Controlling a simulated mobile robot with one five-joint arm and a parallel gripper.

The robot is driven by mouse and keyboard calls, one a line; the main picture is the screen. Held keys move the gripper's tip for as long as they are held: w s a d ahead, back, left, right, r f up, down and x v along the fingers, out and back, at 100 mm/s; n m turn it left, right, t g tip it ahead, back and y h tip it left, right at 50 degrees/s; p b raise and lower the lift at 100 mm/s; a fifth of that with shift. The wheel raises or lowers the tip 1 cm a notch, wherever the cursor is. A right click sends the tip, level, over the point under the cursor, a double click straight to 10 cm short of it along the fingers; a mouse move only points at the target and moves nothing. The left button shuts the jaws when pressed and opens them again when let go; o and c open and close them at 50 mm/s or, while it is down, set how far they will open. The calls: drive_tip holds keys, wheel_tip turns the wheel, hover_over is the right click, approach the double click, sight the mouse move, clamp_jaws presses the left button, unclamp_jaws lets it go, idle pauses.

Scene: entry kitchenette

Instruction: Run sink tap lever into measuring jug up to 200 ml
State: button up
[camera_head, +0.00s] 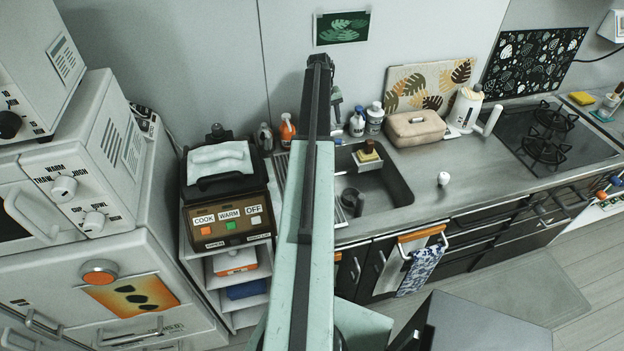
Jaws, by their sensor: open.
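A dark cup-shaped vessel (352,201) stands in the sink (388,186), near its left side. It may be the measuring jug, but no handle, scale or water level can be made out. My arm runs up the middle of the view and crosses in front of the sink's left part and the wall behind it. I cannot pick out the tap lever; the area behind the arm is hidden. My gripper's fingers cannot be made out; the far end of the arm is dark and covers what is beyond it.
A brush or sponge holder (367,153) sits at the sink's back edge. The hob (545,135) is farther right.

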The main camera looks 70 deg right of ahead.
drive_tip(key=s+a, duration=0.4)
drive_tip(key=a, duration=0.1)
drive_tip(key=shift+a, duration=0.2)
idle(0.5)
wheel_tip(320, 180, up, 8)
drive_tip(key=w+a+p, duration=0.1)
drive_tip(key=p, duration=0.6)
drive_tip(key=shift+f+p, duration=0.15)
drive_tip(key=shift+p, duration=0.2)
